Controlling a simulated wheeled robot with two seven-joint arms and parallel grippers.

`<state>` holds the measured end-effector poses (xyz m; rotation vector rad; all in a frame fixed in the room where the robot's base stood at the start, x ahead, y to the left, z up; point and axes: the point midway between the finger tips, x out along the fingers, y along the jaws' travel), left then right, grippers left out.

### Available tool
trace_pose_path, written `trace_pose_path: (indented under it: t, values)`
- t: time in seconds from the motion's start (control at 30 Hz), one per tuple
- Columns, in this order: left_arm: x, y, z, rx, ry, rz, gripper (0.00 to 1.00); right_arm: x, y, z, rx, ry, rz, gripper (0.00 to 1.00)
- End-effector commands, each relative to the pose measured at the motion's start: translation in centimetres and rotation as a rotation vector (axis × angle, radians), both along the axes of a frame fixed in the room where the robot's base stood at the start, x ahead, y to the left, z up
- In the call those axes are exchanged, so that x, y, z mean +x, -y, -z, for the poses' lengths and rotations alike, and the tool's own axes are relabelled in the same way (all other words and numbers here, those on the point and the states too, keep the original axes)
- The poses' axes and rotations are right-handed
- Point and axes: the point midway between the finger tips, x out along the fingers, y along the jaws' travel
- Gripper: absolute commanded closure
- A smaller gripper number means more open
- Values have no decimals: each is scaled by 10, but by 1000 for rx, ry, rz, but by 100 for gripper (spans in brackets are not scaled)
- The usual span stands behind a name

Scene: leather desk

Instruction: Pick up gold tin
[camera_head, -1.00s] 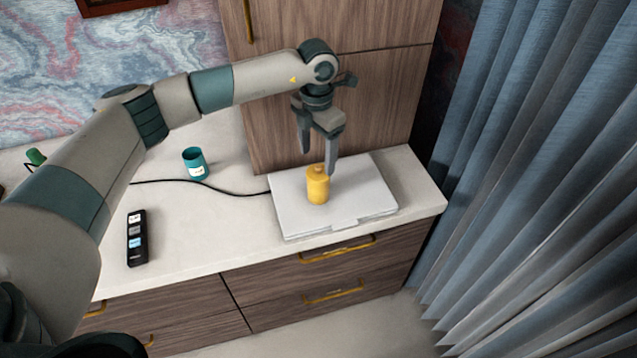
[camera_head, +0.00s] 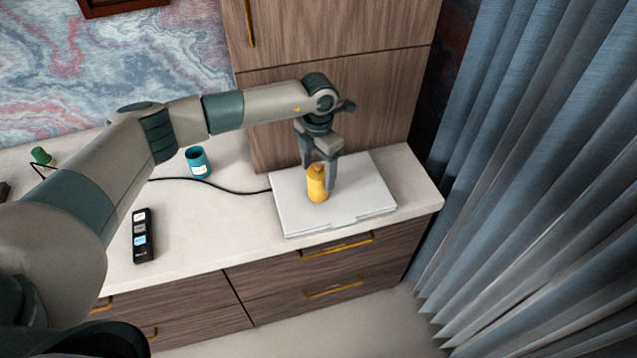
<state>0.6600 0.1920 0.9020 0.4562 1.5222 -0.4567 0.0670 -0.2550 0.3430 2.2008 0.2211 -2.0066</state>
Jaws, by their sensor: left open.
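The gold tin (camera_head: 317,186) is a small yellow-gold cylinder with a narrow top. It stands upright on a closed white laptop-like slab (camera_head: 355,205) on the counter. My left gripper (camera_head: 318,180) points down from above, its fingers lowered on either side of the tin's upper part. The gripper is open; whether a finger touches the tin I cannot tell. My right gripper does not show.
A teal cup or tin (camera_head: 197,162) stands behind left on the white counter (camera_head: 220,230). A black remote-like object (camera_head: 143,236) lies at the front left. A black cable (camera_head: 225,188) runs to the slab. A wooden cabinet (camera_head: 340,110) rises close behind; blue curtains (camera_head: 540,170) hang right.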

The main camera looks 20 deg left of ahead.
Motion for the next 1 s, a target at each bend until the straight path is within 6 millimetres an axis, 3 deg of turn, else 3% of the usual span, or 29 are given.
trace_pose_path:
  t: [0.07,0.3,0.77,0.8,1.0]
  values:
    - [-1,1,6,1,-4,0,35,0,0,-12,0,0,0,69]
    - [0,1,30,1,-1,0,35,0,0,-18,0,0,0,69]
    - [0,1,32,0,0,1,35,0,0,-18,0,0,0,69]
    - [0,1,32,0,0,1,37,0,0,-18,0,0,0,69]
    - [0,1,32,1,1,1,84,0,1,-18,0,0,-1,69]
